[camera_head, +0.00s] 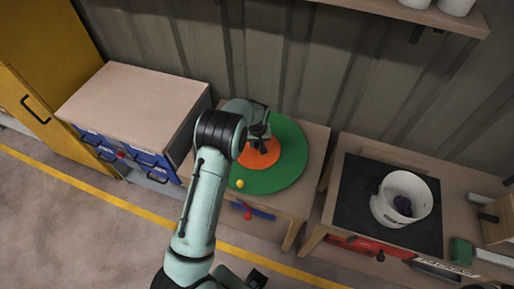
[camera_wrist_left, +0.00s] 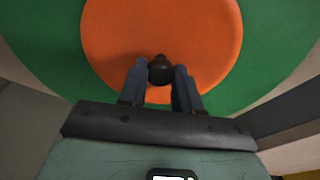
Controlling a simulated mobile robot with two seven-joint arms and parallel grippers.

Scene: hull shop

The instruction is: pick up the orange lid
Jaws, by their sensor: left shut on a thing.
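The orange lid (camera_head: 262,158) is a flat disc with a dark knob, over the round green mat (camera_head: 287,178) on a small wooden table. In the left wrist view the lid (camera_wrist_left: 207,40) fills the upper middle, with its black knob (camera_wrist_left: 160,69) between my fingers. My left gripper (camera_head: 262,140) is above the lid, its fingers (camera_wrist_left: 160,82) shut on the knob. I cannot tell whether the lid touches the mat. My right gripper (camera_head: 256,279) shows only in part at the bottom edge, and its jaws are unclear.
A yellow ball (camera_head: 240,184) lies on the mat's front left. A wooden-topped drawer cabinet (camera_head: 135,100) stands left. At right, a bench holds a black mat (camera_head: 362,173) with a white pot (camera_head: 385,211) containing a dark object. A shelf (camera_head: 440,17) hangs above.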

